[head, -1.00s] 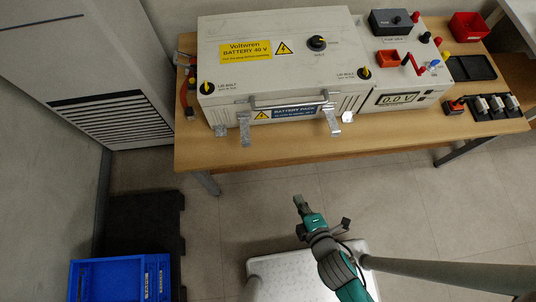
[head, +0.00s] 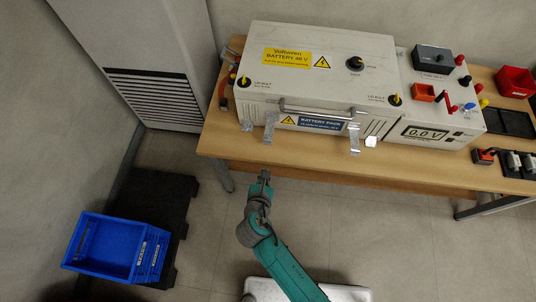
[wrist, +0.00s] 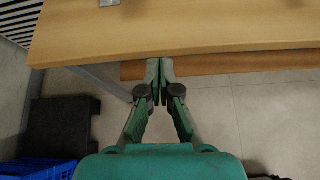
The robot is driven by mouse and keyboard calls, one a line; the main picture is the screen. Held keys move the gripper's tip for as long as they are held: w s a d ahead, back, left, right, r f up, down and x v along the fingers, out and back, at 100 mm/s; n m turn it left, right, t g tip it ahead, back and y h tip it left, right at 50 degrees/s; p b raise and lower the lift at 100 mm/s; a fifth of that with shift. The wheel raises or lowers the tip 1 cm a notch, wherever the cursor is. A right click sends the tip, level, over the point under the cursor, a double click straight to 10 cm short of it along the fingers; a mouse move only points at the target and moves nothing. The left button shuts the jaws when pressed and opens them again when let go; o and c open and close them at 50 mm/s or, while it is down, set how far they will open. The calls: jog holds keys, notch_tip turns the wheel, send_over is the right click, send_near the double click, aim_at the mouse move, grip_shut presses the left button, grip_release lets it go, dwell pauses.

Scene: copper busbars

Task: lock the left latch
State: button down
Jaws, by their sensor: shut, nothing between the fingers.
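The white battery box (head: 300,70) stands on the wooden table. The left latch (head: 270,128) is a bright metal strip on the box's front, left of the blue battery label, hanging downward. A similar right latch (head: 354,138) hangs right of the label. Whether either is fastened is too small to tell. My gripper (head: 265,174) is below and in front of the table's front edge, roughly under the left latch and apart from it. In the wrist view, its fingers (wrist: 160,64) are together and empty, near the table edge. A metal piece (wrist: 109,3) shows at that view's top edge.
The table (head: 330,170) has a front edge between my gripper and the box. A handle bar (head: 315,110) spans the box front between the latches. A blue crate (head: 115,248) sits on the floor at left. The floor right of my arm is clear.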

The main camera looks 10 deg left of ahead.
aim_at(266, 158)
jog(key=shift+a+r+n, duration=0.2)
jog(key=shift+a+n, duration=0.1)
jog(key=shift+a, duration=0.2)
jog(key=shift+w, duration=0.1)
jog(key=x, duration=0.9)
jog(key=shift+w+d+f, duration=0.1)
jog(key=shift+w+d, duration=0.05)
jog(key=shift+w, duration=0.4)
jog(key=shift+w+r, duration=0.15)
jog(key=shift+r, duration=0.75)
jog(key=shift+w+r, duration=0.15)
jog(key=shift+r, duration=0.8)
jog(key=shift+r, duration=0.15)
